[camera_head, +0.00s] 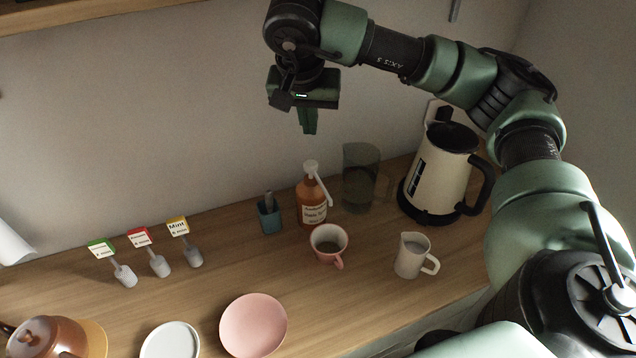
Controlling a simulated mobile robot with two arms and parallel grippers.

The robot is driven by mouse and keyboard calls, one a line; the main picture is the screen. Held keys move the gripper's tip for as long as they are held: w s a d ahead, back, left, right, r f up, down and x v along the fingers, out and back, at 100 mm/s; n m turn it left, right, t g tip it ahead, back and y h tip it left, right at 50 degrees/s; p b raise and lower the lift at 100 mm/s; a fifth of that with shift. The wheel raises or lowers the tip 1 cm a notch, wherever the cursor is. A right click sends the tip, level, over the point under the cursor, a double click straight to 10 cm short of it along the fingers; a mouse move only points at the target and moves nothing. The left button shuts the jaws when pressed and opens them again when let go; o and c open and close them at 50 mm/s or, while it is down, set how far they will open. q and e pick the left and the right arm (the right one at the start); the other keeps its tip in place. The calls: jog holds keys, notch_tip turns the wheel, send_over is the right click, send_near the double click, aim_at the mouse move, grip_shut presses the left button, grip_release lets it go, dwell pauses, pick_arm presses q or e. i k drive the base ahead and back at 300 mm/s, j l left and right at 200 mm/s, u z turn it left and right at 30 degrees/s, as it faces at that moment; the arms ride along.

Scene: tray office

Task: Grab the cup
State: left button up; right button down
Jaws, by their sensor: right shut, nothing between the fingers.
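My right gripper (308,124) is shut and empty, pointing down. It hangs well above the counter, above the pump bottle in the picture and apart from both cups. My left gripper is not in view.
An orange pump bottle (312,204), a teal holder (269,217), a dark glass (360,182) and a cream kettle (437,180) stand behind the cups. A pink plate (253,324), white plate (170,341), brown teapot (45,339) and small labelled markers (158,262) are left.

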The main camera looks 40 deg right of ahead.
aim_at(327, 231)
jog(key=k, duration=1.5)
